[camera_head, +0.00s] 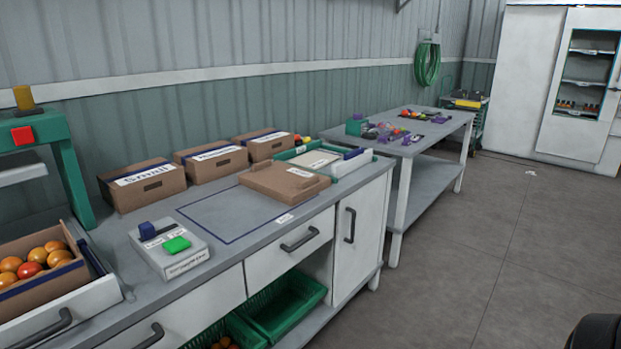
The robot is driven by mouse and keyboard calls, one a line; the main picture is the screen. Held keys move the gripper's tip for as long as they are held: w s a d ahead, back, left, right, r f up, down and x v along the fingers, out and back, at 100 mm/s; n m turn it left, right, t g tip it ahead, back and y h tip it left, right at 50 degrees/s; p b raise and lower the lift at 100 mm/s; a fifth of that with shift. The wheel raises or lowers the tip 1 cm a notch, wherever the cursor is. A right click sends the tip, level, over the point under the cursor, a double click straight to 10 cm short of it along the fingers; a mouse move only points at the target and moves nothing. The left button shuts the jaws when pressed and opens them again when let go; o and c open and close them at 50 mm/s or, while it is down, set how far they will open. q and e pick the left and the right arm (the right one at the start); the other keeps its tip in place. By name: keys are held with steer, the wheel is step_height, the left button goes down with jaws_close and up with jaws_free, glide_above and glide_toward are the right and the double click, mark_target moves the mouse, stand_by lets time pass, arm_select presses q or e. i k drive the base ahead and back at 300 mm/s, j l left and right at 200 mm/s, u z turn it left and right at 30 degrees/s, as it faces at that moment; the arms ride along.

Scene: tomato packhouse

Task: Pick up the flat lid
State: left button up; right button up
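A flat brown cardboard lid (278,182) lies on the grey counter (150,215). It sits at the right edge of a blue outlined rectangle, in front of a green-rimmed tray (368,158). Raised strips show on two of its sides. It looks level, and nothing rests on it. Neither of my grippers is in view.
Several labelled cardboard boxes (143,188) stand along the wall. Green crates (285,308) sit below.

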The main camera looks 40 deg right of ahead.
mark_target(290, 185)
steer(key=z, duration=1.05)
steer(key=u, duration=1.5)
steer(key=z, duration=1.5)
steer(key=u, duration=0.35)
steer(key=i+l+u, duration=0.15)
steer(key=u, duration=0.35)
steer(key=i+l+u, duration=0.1)
steer(key=l+u, duration=0.4)
steer(key=j, duration=0.1)
